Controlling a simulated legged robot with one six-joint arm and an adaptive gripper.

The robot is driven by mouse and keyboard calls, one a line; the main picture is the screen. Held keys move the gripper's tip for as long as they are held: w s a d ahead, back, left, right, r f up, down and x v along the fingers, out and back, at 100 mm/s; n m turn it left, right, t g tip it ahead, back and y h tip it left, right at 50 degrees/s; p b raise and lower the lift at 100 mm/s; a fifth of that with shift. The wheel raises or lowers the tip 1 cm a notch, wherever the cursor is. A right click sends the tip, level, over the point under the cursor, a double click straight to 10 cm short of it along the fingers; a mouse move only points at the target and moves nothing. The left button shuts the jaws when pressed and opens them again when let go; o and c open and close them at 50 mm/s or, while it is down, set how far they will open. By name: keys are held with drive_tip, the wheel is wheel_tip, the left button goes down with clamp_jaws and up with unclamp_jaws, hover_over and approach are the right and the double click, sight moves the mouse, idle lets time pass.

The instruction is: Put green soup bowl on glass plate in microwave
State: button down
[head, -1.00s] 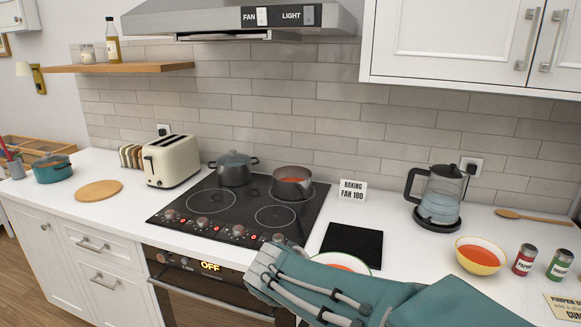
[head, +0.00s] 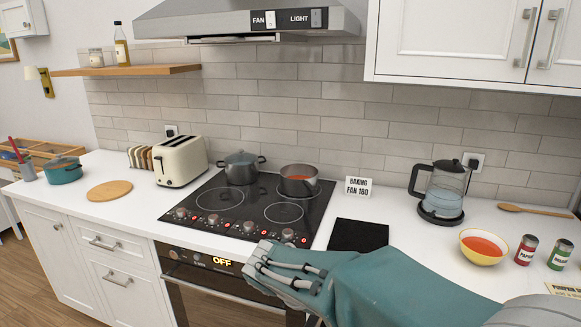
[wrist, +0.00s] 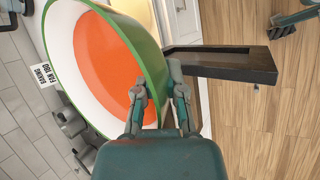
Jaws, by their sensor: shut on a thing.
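The green soup bowl (wrist: 153,55) has a white inside and orange soup, and it fills the upper left of the wrist view, strongly tilted in that picture. My gripper (wrist: 160,97) is shut on the bowl's wall, with one finger on the inside and one on the outside. In the head view my gripper (head: 262,262) is in front of the counter edge and oven, and my arm hides the bowl. The microwave and the glass plate are not in view.
A yellow bowl of orange soup (head: 483,246), a kettle (head: 444,192) and two cans stand on the right counter. A black mat (head: 358,235) lies right of the stove (head: 222,207). A toaster (head: 181,161) and a wooden board (head: 109,191) are left. White counter between them is bare.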

drive_tip(key=w+d+f+m+g, duration=0.3)
drive_tip(key=w+f+m, duration=0.1)
drive_tip(key=f, duration=0.7)
drive_tip(key=w+d+f+m+g, duration=0.3)
drive_tip(key=w+d+f+m, duration=0.1)
drive_tip(key=f, duration=0.7)
drive_tip(key=shift+w+f+m, duration=0.25)
drive_tip(key=shift+w+m, duration=0.45)
drive_tip(key=shift+m, duration=0.3)
drive_tip(key=shift+d, duration=0.15)
